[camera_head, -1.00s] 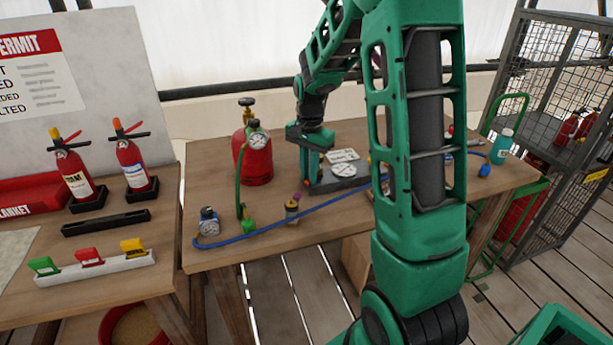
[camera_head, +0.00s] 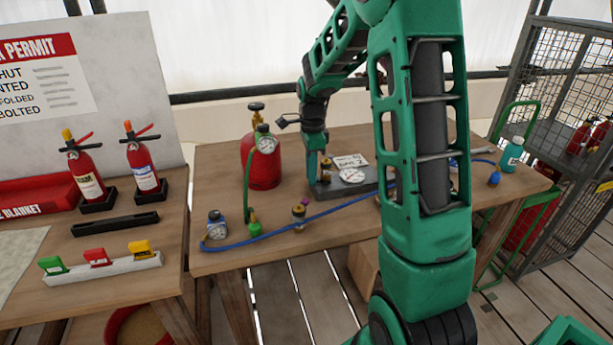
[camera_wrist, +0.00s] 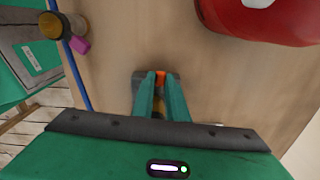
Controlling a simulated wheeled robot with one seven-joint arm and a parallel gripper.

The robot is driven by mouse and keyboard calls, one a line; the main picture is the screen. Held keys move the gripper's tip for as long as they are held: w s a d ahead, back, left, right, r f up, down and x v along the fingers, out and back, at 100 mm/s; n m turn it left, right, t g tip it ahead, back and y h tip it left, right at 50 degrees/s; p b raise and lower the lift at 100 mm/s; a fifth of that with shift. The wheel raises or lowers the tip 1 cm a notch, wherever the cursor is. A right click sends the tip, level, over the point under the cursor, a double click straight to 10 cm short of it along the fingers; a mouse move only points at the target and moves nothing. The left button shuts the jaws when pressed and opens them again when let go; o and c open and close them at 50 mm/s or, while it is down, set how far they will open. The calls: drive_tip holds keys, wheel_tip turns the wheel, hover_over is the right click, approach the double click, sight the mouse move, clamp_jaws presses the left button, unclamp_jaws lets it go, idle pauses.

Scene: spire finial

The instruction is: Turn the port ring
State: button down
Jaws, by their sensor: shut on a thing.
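My gripper (camera_head: 319,181) points down at the left end of the dark grey block (camera_head: 352,187) on the bench. In the wrist view its two green fingers (camera_wrist: 160,82) are close together, with a small orange and brass-coloured part (camera_wrist: 160,77) between them. I take this part to be the port ring; the fingers hide most of it. The block carries a round white dial (camera_head: 352,175) and a white label (camera_head: 351,160). Beside my gripper in the head view, a brass fitting (camera_head: 299,210) stands on the bench.
A red cylinder (camera_head: 263,165) with a gauge and green hose stands left of my gripper; it is near in the wrist view (camera_wrist: 265,20). A blue hose (camera_head: 330,212) crosses the bench front.

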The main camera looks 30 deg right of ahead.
drive_tip(key=shift+w+a+r, duration=0.1)
drive_tip(key=shift+w+a, duration=0.1)
drive_tip(key=shift+w, duration=0.15)
drive_tip(key=c, duration=1.8)
unclamp_jaws()
drive_tip(key=shift+o, duration=0.2)
drive_tip(key=shift+s, duration=0.1)
drive_tip(key=shift+d, duration=0.1)
wheel_tip(320, 180, up, 11)
drive_tip(key=shift+f, duration=0.2)
